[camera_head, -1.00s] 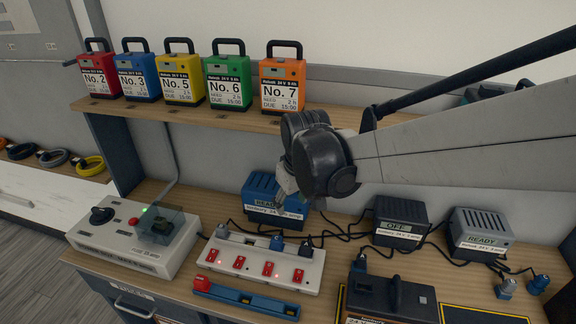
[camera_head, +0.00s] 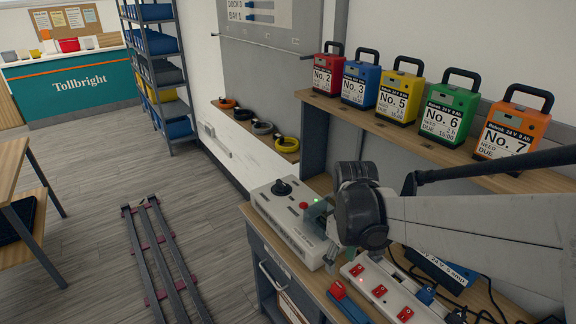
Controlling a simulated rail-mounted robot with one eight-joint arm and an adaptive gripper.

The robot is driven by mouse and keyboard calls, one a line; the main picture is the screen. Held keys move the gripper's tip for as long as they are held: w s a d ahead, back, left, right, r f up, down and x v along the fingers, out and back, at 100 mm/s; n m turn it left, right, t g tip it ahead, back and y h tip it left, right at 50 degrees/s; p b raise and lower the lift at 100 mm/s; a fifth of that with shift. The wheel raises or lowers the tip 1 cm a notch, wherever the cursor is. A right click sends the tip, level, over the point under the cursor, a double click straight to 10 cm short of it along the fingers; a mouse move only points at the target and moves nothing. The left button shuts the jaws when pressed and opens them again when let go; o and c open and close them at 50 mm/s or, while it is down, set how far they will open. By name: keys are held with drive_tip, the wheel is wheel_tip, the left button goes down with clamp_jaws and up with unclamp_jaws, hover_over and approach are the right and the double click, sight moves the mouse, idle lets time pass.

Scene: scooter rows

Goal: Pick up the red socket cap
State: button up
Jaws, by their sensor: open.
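My gripper (camera_head: 333,236) is open. The white socket strip (camera_head: 362,272) with red switches lies just right of the cap.
A grey-white control box (camera_head: 290,236) with a black knob and a clear cover stands left of the socket strip. Numbered battery packs (camera_head: 399,92) line the shelf above. Cables lie at the right. Floor rails (camera_head: 160,255) run at the left with open floor around them.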

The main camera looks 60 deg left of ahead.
sight(339, 285)
wheel_tip(339, 285, down, 6)
drive_tip(key=shift+a+r+b, duration=0.1)
drive_tip(key=shift+r+b, duration=0.05)
drive_tip(key=shift+b, duration=0.9)
drive_tip(key=f, duration=0.2)
drive_tip(key=d+f+b, duration=0.1)
drive_tip(key=f, duration=0.1)
drive_tip(key=shift+w+f+b, duration=0.1)
drive_tip(key=shift+b, duration=0.2)
drive_tip(key=shift+f, duration=0.55)
drive_tip(key=shift+r, duration=0.1)
clamp_jaws()
